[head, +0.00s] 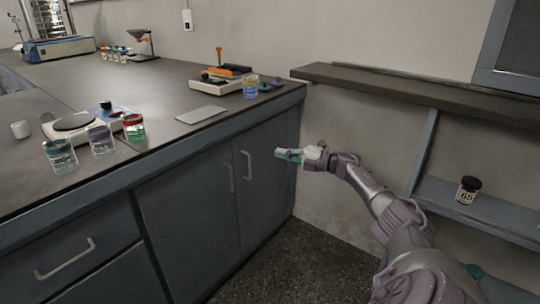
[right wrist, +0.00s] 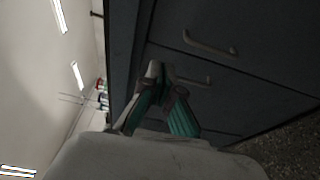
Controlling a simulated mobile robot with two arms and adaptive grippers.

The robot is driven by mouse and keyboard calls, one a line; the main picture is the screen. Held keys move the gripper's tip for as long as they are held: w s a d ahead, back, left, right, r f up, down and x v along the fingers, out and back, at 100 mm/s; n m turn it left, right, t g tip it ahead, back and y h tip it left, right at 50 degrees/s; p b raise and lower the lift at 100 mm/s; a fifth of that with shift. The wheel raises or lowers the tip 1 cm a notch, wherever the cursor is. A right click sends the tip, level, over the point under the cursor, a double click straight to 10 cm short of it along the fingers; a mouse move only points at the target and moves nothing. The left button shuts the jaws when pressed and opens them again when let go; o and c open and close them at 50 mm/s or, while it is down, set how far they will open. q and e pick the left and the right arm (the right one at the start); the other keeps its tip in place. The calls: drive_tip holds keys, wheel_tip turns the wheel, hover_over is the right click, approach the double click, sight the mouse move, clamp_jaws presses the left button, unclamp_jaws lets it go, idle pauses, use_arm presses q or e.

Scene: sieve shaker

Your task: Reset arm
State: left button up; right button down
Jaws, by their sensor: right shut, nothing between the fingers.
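My right arm reaches in from the lower right of the head view. Its gripper (head: 278,153) is in the air in front of the dark cabinet doors, below the counter's level. In the right wrist view the teal-padded fingers (right wrist: 156,72) come together at their tips, with nothing between them. The gripper appears apart from the cabinet door handles (head: 247,166). My left gripper is in neither view.
The counter (head: 160,85) holds several jars, a balance (head: 75,124), a flat grey plate (head: 201,114) and an orange-and-black tool holder (head: 222,80). A shelf (head: 420,88) runs along the right wall, with a jar marked 65 (head: 467,192) below. The floor (head: 290,265) beneath my arm looks clear.

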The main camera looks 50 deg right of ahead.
drive_tip(key=shift+s+d, duration=0.25)
drive_tip(key=shift+s, duration=0.05)
